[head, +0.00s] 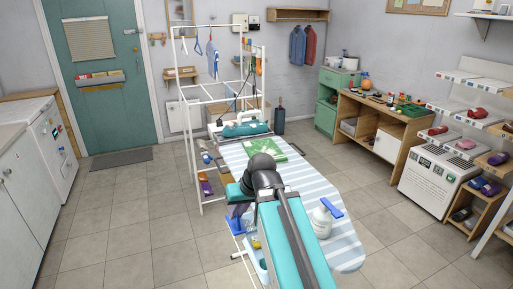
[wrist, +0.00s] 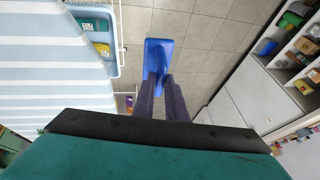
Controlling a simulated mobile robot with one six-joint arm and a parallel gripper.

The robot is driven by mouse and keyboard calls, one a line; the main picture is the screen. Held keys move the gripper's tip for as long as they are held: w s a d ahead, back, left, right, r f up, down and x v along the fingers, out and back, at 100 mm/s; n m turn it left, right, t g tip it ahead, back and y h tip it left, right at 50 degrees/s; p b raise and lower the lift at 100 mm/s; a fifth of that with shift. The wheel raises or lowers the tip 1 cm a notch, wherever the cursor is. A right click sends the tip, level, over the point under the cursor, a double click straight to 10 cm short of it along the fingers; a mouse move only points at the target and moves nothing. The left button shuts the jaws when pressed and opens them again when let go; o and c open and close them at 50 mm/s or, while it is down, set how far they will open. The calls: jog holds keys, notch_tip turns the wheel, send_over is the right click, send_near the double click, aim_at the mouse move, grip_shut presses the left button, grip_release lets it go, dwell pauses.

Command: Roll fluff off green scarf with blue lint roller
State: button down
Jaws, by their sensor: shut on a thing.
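The green scarf (head: 252,151) lies spread on the striped ironing board (head: 336,246), toward its far end. Pale marks show on it, too small to tell whether they are fluff. My gripper (head: 236,212) is beside the board's left edge, over the floor and apart from the scarf. In the wrist view its dark fingers (wrist: 163,98) are closed on a blue thing (wrist: 157,52), which appears to be the blue lint roller. Its far end points away from my gripper; the part between the fingers is hidden. The scarf is not seen in the wrist view.
A pale blue bin (wrist: 112,58) with yellow and teal items hangs beside the board. A white rack (head: 195,150) stands at the far left. The tiled floor (head: 120,215) at left is clear.

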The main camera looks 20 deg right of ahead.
dwell(0.3)
jog(key=r, duration=0.2)
jog(key=w+r, duration=0.1)
jog(key=r, duration=0.3)
jog(key=shift+w, duration=0.35)
jog(key=shift+r, duration=0.35)
